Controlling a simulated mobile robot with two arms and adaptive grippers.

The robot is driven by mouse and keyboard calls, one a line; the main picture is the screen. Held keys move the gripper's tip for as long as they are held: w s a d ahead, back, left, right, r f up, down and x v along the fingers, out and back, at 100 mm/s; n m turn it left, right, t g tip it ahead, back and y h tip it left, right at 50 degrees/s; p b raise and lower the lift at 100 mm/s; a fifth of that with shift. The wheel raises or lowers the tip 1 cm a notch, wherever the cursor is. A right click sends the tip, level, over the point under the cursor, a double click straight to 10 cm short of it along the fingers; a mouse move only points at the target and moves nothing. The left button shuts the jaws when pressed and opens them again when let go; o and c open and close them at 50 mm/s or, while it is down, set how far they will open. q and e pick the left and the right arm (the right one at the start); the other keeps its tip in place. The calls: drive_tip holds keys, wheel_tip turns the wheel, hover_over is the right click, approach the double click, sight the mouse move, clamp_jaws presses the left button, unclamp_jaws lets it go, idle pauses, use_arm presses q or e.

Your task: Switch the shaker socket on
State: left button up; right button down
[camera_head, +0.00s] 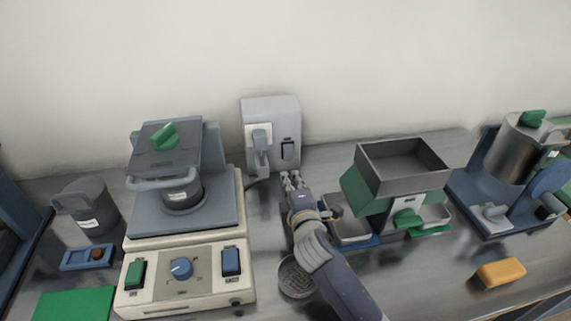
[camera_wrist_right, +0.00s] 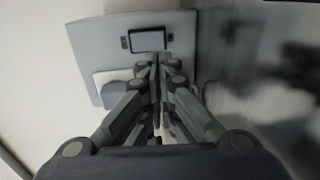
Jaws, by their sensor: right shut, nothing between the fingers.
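A grey wall socket box (camera_head: 270,106) stands against the wall at the back. A plug (camera_head: 260,151) sits in its left side, and a dark rocker switch (camera_head: 288,150) is on its right side. My right gripper (camera_head: 291,177) is shut and empty, just below and in front of the switch. In the right wrist view the socket (camera_wrist_right: 90,45) and its switch (camera_wrist_right: 149,40) lie straight ahead of the shut fingers (camera_wrist_right: 156,68). I cannot tell whether the fingertips touch the box. The switch's position is not clear. My left gripper is out of view.
A cream machine (camera_head: 183,282) with a blue knob and a clamped-down lid stands left of my right arm. A grey hopper (camera_head: 402,165) over trays stands to the right. A round dish (camera_head: 293,279) lies beside my right forearm. An orange block (camera_head: 499,272) lies at right.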

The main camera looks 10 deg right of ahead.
drive_tip(key=w, duration=0.5)
drive_tip(key=w+f, duration=0.1)
drive_tip(key=w, duration=0.1)
drive_tip(key=shift+w, duration=0.3)
drive_tip(key=shift+w+f, duration=0.15)
drive_tip(key=shift+w, duration=0.2)
drive_tip(key=shift+s, duration=0.1)
drive_tip(key=s, duration=0.4)
drive_tip(key=s+r, duration=0.1)
drive_tip(key=s, duration=0.6)
drive_tip(key=shift+s+r, duration=0.35)
drive_tip(key=shift+s, duration=0.05)
